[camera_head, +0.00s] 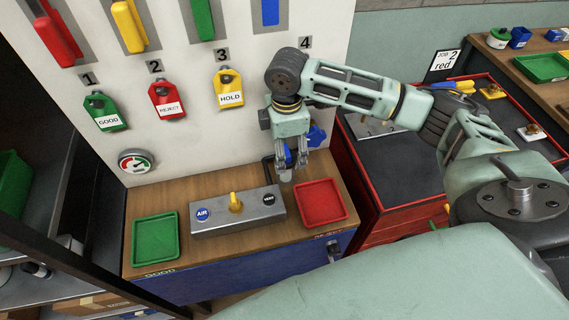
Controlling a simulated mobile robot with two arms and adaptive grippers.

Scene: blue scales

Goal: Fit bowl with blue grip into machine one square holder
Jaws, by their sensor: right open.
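My right gripper (287,170) points down over the wooden bench, between the metal box and the red tray; its jaws are open. Blue parts show between and beside its fingers, and a small grey rounded piece shows at the fingertips. I cannot tell whether these are the bowl with the blue grip. A blue knob-like thing (316,136) is on the white board just right of the gripper, partly hidden by it. I cannot make out a square holder or a machine one label. My left gripper is not in view.
The bench holds a green tray (136,240), a metal box (261,207) with a yellow knob, and a red tray (345,207). Padlock-like tags hang on the white board (190,150) behind. A red-edged cart (405,165) stands right, partly behind my arm.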

